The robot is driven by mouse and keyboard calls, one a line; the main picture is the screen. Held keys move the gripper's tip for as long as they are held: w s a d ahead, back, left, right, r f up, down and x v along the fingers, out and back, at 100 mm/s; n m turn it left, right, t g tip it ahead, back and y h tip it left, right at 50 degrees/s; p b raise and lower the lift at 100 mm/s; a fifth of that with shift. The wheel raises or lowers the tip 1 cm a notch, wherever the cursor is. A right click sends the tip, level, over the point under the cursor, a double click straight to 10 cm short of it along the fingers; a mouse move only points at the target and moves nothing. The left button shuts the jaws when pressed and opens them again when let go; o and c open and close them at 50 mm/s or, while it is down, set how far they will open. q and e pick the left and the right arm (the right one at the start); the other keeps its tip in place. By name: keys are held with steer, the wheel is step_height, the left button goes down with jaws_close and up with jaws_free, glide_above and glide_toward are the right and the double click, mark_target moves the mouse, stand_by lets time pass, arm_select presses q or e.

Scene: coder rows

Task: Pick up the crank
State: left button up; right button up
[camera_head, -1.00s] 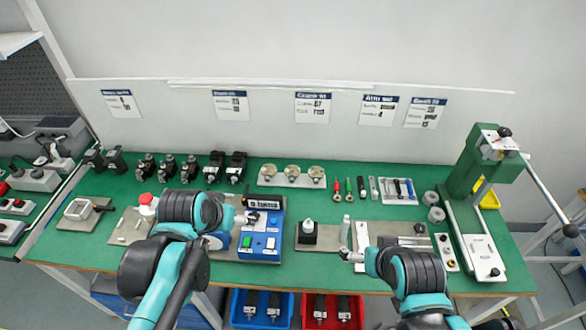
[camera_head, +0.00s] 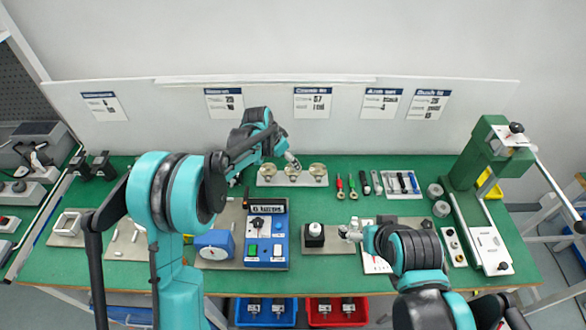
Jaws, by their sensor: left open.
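A grey rack (camera_head: 305,181) at the back middle of the green bench carries three round brass-coloured parts, among them a middle one (camera_head: 293,170) and a right one (camera_head: 318,170). No part is clearly recognisable as the crank; it may be one of these. My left gripper (camera_head: 293,161) is open, at the rack's left half, close to the left and middle round parts. I cannot tell if it touches them. My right gripper (camera_head: 347,233) is small and low over the bench, beside a black block with a white knob (camera_head: 314,232). Its jaws are unclear.
A green press (camera_head: 480,165) with a long lever stands at the right. A white panel (camera_head: 400,130) rises behind.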

mark_target(292, 169)
arm_select(q)
steer(key=b+x, duration=0.3)
steer(key=x, duration=0.4)
steer(key=shift+f, duration=0.15)
steer(key=shift+s, duration=0.1)
steer(key=c, duration=1.3)
